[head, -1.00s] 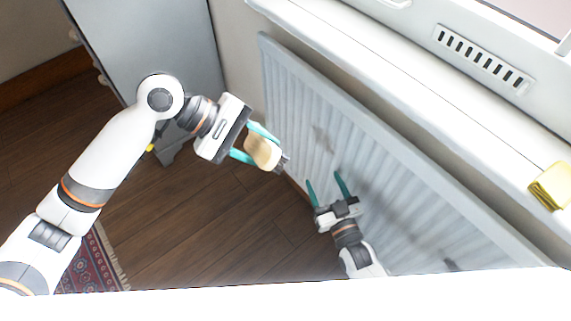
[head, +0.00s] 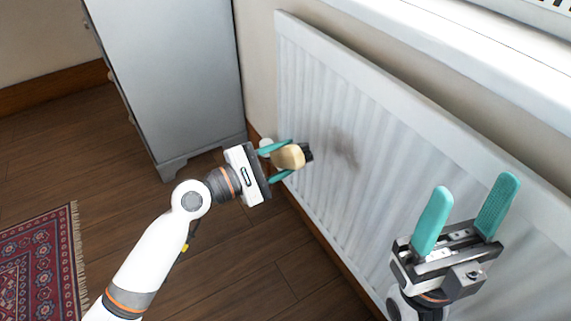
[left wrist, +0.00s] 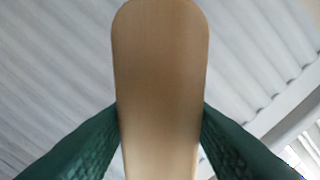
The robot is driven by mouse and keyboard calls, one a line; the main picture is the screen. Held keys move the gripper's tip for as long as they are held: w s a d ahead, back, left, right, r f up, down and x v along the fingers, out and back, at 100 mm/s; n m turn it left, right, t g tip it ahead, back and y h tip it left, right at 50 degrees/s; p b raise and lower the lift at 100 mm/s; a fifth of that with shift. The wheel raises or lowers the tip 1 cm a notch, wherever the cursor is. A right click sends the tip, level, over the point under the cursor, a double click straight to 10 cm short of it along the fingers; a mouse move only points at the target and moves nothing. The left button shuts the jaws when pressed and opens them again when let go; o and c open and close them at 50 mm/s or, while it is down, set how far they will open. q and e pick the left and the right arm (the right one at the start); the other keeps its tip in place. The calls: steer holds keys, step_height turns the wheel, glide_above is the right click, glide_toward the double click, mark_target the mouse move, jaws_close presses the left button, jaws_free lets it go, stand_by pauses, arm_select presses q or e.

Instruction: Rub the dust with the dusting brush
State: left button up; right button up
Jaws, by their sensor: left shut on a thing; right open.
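The dusting brush (head: 289,157) has a pale wooden body and dark bristles on its right end in the head view. My left gripper (head: 279,161) is shut on the brush. The bristles point toward the white radiator (head: 400,165); I cannot tell whether they touch it. The dust (head: 343,148) is a grey smudge on the radiator, a little right of the brush. In the left wrist view the brush's wooden body (left wrist: 160,75) fills the middle between the teal fingers, with the ribbed radiator behind. My right gripper (head: 466,215) is open and empty in front of the radiator's right part.
A grey cabinet (head: 175,80) stands left of the radiator. A white windowsill (head: 480,50) runs above the radiator. A red patterned rug (head: 40,260) lies at the left on the dark wooden floor (head: 250,255). The floor between rug and radiator is clear.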

mark_target(329, 138)
arm_select(q)
steer(key=shift+x, duration=2.8)
steer(key=shift+w+d+r, duration=0.15)
steer(key=shift+w+d, duration=0.05)
steer(key=shift+d, duration=0.15)
steer(key=shift+w+d, duration=0.35)
steer(key=shift+d, duration=0.15)
